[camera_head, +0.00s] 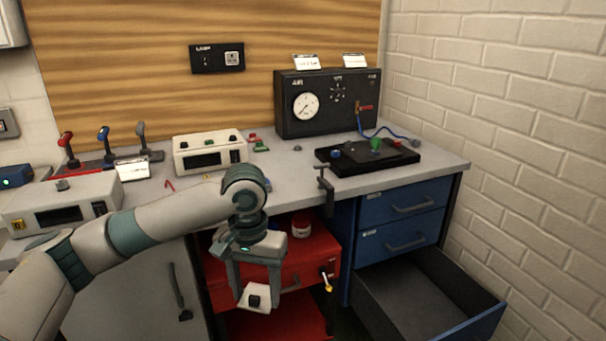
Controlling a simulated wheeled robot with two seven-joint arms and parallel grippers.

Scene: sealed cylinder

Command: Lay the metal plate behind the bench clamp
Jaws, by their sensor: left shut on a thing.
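My left gripper (257,287) hangs in front of the red cabinet, below the bench top. It is shut on a small pale plate with a dark knob on it, which looks like the metal plate (247,303). The bench clamp (325,188) is dark and fixed at the front edge of the bench (290,178), up and to the right of the gripper. Bare bench top shows behind the clamp. My right gripper is not in view.
A black tray-like base (345,167) with coloured fittings lies right of the clamp, before a gauge box (326,103). A pale instrument (209,152) stands left. An open, empty drawer (425,300) juts out at lower right.

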